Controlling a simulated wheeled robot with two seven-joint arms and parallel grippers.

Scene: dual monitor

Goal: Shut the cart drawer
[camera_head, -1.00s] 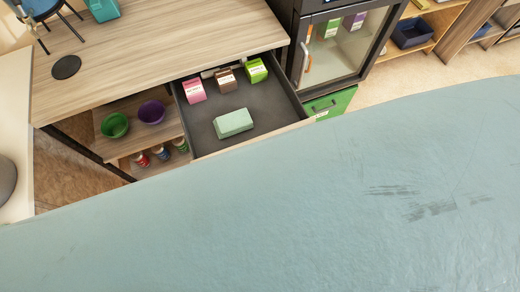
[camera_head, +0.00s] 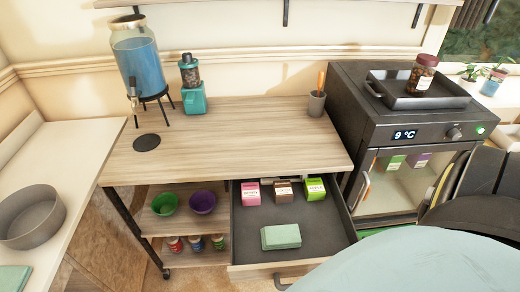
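The cart (camera_head: 225,139) has a pale wood top and stands against the back wall. Its drawer (camera_head: 250,213), dark grey inside with a pale wood front, is pulled out toward me at the cart's lower right. A pink box (camera_head: 250,191), a brown box (camera_head: 284,191) and a green box (camera_head: 315,189) stand at the back of the drawer. A pale green block (camera_head: 281,237) lies nearer the front. Neither of my grippers shows.
A dark cooler (camera_head: 412,124) with a glass door stands right of the cart. A green bowl (camera_head: 164,204) and a purple bowl (camera_head: 202,202) sit on the cart's open shelf. A counter (camera_head: 88,165) with a grey bowl (camera_head: 32,216) is at left. A water dispenser (camera_head: 137,62) stands on top.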

